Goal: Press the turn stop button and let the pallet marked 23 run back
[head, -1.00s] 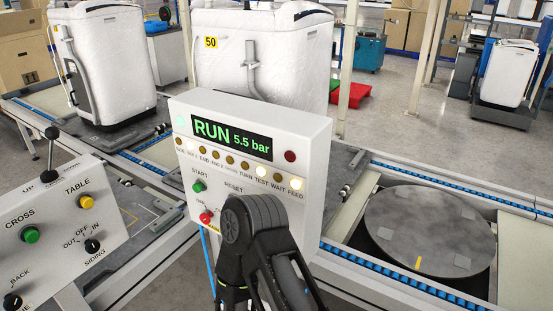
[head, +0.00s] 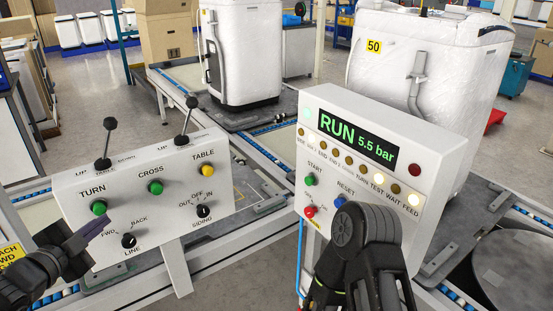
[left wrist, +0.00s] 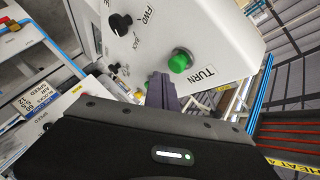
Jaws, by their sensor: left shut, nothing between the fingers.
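The green TURN button (head: 99,208) is at the left of the white lever panel (head: 215,196); it also shows in the left wrist view (left wrist: 180,61). My left gripper (head: 108,219) is shut and empty. Its fingertips (left wrist: 160,80) are close in front of the panel, just below and beside the TURN button in the head view. I cannot tell whether they touch the panel; the button's face is uncovered. No pallet marked 23 can be made out. A white appliance (head: 420,60) carries a yellow label 50. My right arm stands before the RUN panel; its fingers are not seen.
The lever panel also has a green CROSS button (head: 156,187), a yellow TABLE button (head: 208,170), two black levers and two knobs. The RUN panel (head: 372,125) reads 5.5 bar. A second white appliance (head: 240,50) stands behind. A round grey turntable (head: 512,272) is at right.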

